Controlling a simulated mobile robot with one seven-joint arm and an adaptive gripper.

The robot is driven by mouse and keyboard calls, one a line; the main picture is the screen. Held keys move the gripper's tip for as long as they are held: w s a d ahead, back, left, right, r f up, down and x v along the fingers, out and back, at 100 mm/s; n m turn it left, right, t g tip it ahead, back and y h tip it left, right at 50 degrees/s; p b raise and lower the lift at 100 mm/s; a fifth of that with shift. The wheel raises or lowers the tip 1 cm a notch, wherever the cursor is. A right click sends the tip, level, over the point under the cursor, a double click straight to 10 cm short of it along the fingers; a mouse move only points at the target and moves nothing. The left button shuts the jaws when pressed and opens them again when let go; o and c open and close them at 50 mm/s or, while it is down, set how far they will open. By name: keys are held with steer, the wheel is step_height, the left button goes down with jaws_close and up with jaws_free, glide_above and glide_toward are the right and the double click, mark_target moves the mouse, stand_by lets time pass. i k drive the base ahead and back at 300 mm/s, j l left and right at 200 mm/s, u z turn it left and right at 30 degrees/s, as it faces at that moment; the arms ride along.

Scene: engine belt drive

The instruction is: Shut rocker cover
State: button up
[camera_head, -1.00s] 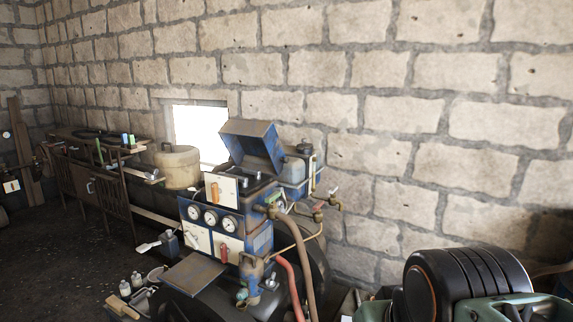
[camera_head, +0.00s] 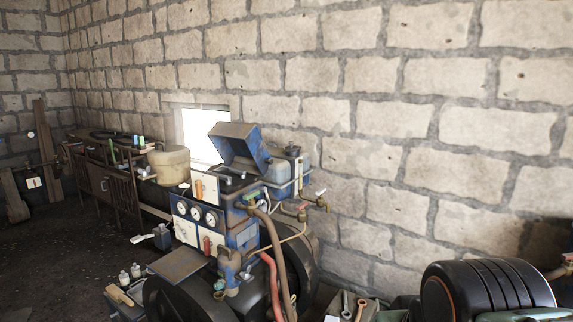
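The rocker cover is most likely the blue hinged lid (camera_head: 239,144) on top of the blue engine (camera_head: 243,234). It stands raised and tilted back towards the wall, so the top of the engine is open beneath it. The engine front carries several round gauges (camera_head: 196,214) and white panels with handles, one red (camera_head: 207,244). My gripper is not in view.
A black ribbed cylinder (camera_head: 484,290) is at the lower right, close to me. A tan tank (camera_head: 169,165) and a workbench (camera_head: 105,185) stand to the left along the block wall. Small bottles (camera_head: 130,272) sit low at the front left. Open dark floor (camera_head: 55,255) lies at the left.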

mark_target(230, 140)
steer(key=l, duration=0.8)
steer(key=i+l, duration=0.2)
steer(key=l, duration=0.2)
steer(key=i+l+u, duration=0.1)
steer(key=l, duration=0.25)
steer(key=i+l, duration=0.3)
steer(key=i, duration=0.15)
steer(key=i+l+u, duration=0.1)
steer(key=i+l, duration=0.2)
steer(key=i, duration=0.1)
